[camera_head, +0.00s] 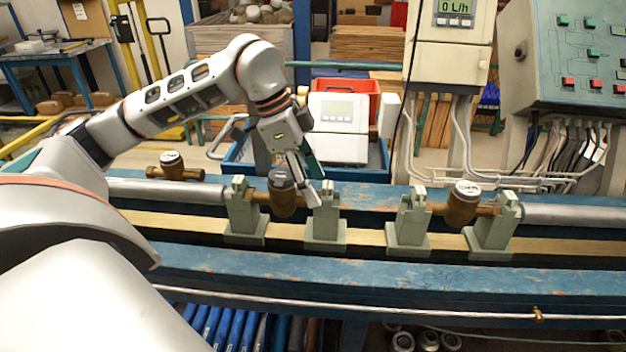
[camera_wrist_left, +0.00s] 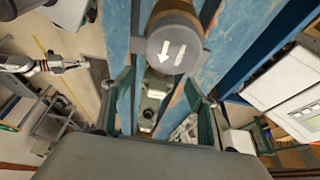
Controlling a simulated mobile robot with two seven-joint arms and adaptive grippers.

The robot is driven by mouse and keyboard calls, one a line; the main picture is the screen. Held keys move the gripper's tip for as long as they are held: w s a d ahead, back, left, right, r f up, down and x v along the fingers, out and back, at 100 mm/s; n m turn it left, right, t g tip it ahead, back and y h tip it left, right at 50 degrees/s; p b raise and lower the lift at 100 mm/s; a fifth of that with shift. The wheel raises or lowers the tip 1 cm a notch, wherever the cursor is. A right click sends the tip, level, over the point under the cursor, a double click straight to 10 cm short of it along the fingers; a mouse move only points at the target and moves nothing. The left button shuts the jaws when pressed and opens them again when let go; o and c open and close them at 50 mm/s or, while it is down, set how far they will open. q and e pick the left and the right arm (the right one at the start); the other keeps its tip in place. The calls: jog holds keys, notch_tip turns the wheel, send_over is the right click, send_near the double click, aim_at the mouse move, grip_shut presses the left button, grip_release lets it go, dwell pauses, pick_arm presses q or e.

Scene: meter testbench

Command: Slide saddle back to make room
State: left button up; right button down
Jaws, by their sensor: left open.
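Several grey-green saddles stand along the blue bench. My left gripper (camera_head: 306,184) points down at the second saddle from the left (camera_head: 326,222), beside a brass meter with a grey cap (camera_head: 284,192). In the left wrist view its open fingers (camera_wrist_left: 165,112) stand on either side of that saddle (camera_wrist_left: 153,98); whether they touch it I cannot tell. The meter cap with a white arrow (camera_wrist_left: 172,48) is just above in that view. The leftmost saddle (camera_head: 243,212) is at the meter's other end. An arm, apparently my right one (camera_wrist_left: 50,66), shows small; its jaw state is unclear.
Two more saddles (camera_head: 408,226) (camera_head: 491,228) flank another brass meter (camera_head: 461,206). A third meter (camera_head: 172,166) lies on the left. A white display unit (camera_head: 338,128) in a blue tray stands behind the bench. A control panel (camera_head: 570,55) is at the back right.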

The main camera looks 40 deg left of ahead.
aim_at(326, 208)
pick_arm(q)
jog(key=shift+x, duration=3.9)
grip_shut()
